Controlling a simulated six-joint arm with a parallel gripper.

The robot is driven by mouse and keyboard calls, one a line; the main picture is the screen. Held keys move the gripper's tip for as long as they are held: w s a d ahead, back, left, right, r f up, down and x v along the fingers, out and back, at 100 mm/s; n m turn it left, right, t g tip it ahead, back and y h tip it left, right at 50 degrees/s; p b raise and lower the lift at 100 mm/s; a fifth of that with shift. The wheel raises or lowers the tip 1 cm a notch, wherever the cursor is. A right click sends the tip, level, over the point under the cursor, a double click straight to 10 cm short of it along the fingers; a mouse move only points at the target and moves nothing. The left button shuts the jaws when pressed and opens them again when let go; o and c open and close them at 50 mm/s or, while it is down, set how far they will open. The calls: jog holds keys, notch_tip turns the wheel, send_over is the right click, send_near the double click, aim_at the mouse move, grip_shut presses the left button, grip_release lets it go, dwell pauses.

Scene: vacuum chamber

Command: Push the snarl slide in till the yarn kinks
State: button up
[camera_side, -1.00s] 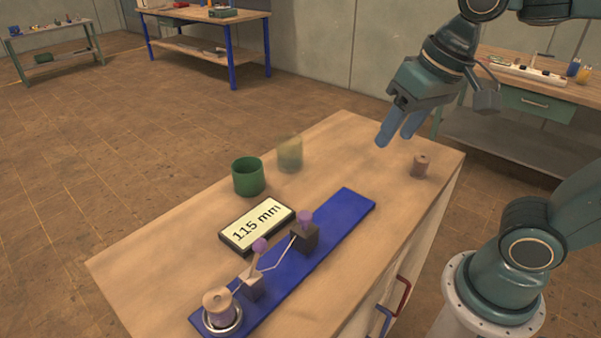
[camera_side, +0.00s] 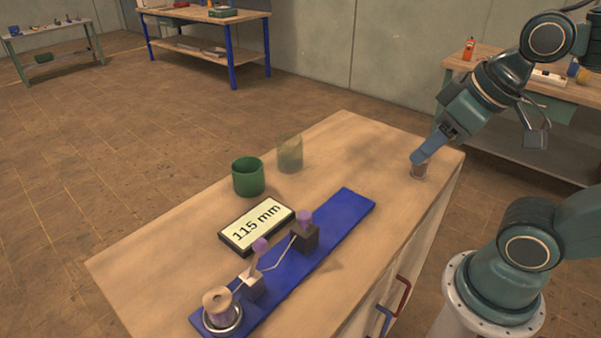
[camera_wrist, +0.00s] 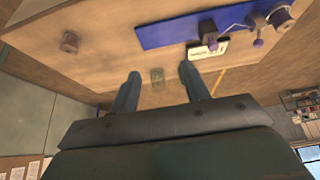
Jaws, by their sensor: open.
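A blue rail board (camera_side: 345,213) lies on the bench, with a dark block (camera_side: 306,238) and a paler block (camera_side: 252,289) on it, each with a purple knob. I cannot tell for certain which is the snarl slide. Pale yarn (camera_side: 279,262) runs bent between the blocks. A wound spool (camera_side: 218,304) stands in a metal ring at the board's near end. A display (camera_side: 257,225) reads 115 mm. My gripper (camera_side: 418,159) is open, overlapping a small brown spool (camera_side: 419,173) in the side view. In the wrist view that spool (camera_wrist: 70,42) lies left of my fingers (camera_wrist: 158,78), apart from them.
A green cup (camera_side: 248,178) and a translucent jar (camera_side: 290,155) stand behind the display. Drawer handles (camera_side: 402,296) stick out of the bench's right side. The bench top (camera_side: 345,150) between the jar and the small spool is clear.

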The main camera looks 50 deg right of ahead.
jog(key=shift+w+r, duration=0.1)
jog(key=m+g, duration=0.6)
jog(key=m, duration=0.3)
send_over(305, 214)
jog(key=shift+a+r, duration=0.1)
jog(key=shift+r, duration=0.05)
notch_tip(305, 214, down, 14)
jog(key=shift+r, duration=0.1)
dwell(0.5)
